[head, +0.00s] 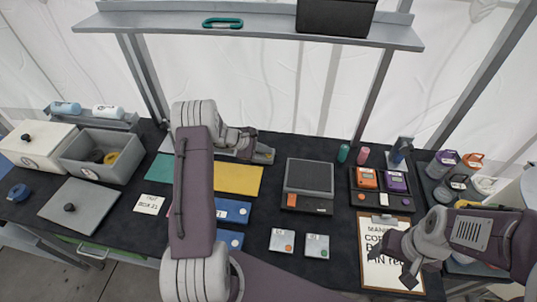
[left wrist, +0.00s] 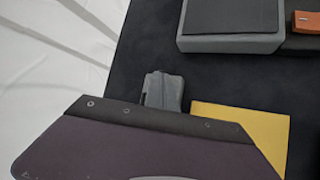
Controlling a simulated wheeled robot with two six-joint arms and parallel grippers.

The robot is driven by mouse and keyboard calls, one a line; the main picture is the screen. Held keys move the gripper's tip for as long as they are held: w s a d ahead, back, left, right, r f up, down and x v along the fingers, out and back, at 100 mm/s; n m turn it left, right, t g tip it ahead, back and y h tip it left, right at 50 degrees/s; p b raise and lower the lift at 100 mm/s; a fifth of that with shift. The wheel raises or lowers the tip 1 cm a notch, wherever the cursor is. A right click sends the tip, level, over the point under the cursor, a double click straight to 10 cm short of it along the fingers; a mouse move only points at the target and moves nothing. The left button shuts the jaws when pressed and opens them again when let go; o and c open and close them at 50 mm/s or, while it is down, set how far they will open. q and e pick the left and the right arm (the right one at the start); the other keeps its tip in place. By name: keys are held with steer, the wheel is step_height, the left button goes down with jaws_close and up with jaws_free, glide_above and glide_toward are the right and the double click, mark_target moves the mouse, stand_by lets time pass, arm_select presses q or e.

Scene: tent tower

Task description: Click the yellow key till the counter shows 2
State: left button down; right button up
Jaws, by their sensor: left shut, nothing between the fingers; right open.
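I cannot make out a yellow key or a counter number for certain. A flat yellow panel (head: 238,179) lies left of centre in the head view, partly behind my left arm; it also shows in the left wrist view (left wrist: 245,122). Two small white boxes, one with an orange round spot (head: 282,240) and one with a green one (head: 316,246), lie at front centre. My left gripper (head: 264,155) is shut and empty beyond the yellow panel; its fingers show in the left wrist view (left wrist: 163,90). My right gripper (head: 393,262) is open above the clipboard.
A grey-topped device (head: 309,177) with an orange block stands at centre. A clipboard (head: 372,277), a tray (head: 362,201) with orange and purple items, and a grey bin (head: 72,157) stand around. A shelf (head: 180,25) spans the back. Blue panels (head: 232,211) lie beside my left arm.

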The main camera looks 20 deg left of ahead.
mark_target(267, 156)
arm_select(q)
steer(key=shift+r+p, duration=0.3)
steer(key=shift+r, duration=0.4)
steer(key=shift+r+p, duration=1.6)
steer(key=shift+r, duration=0.95)
steer(key=shift+d+f, duration=0.1)
